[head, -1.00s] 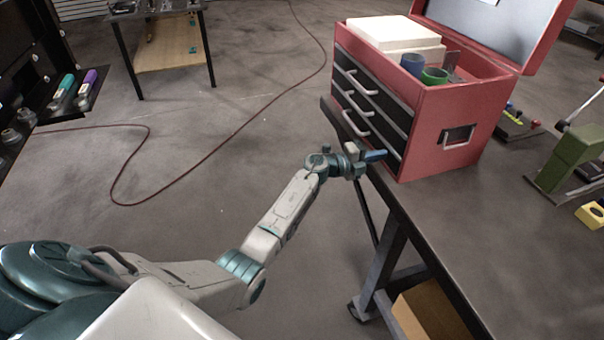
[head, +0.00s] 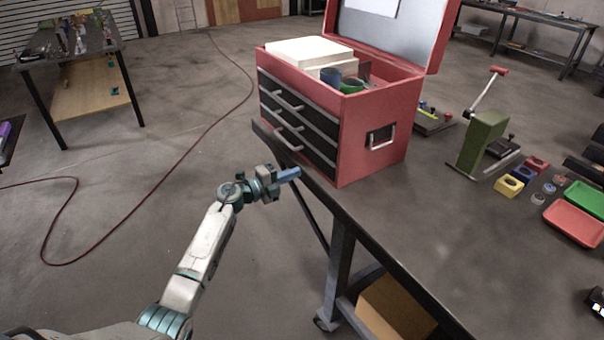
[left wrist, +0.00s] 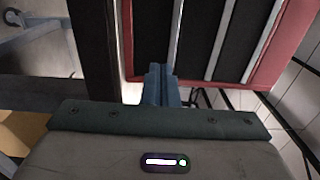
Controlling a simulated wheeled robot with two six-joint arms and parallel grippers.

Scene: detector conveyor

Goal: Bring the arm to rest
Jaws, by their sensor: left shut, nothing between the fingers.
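My left gripper (head: 287,175) is in the head view, with its arm coming up from the bottom left. Its blue fingers are shut and empty. They point right, at the near left edge of the dark workbench (head: 400,230), close in front of the red toolbox (head: 355,140). In the left wrist view the shut fingers (left wrist: 160,86) show in the middle, with the toolbox's dark drawer fronts (left wrist: 195,40) beyond them. I cannot tell the exact gap between the fingertips and the bench edge. My right gripper is not in view.
The toolbox lid (head: 388,25) stands open. A green stand (head: 480,142), a yellow block (head: 510,185), a red tray (head: 573,222) and a green tray (head: 586,198) are on the bench. A cardboard box (head: 395,307) sits below. A red cable (head: 205,120) crosses open floor at left.

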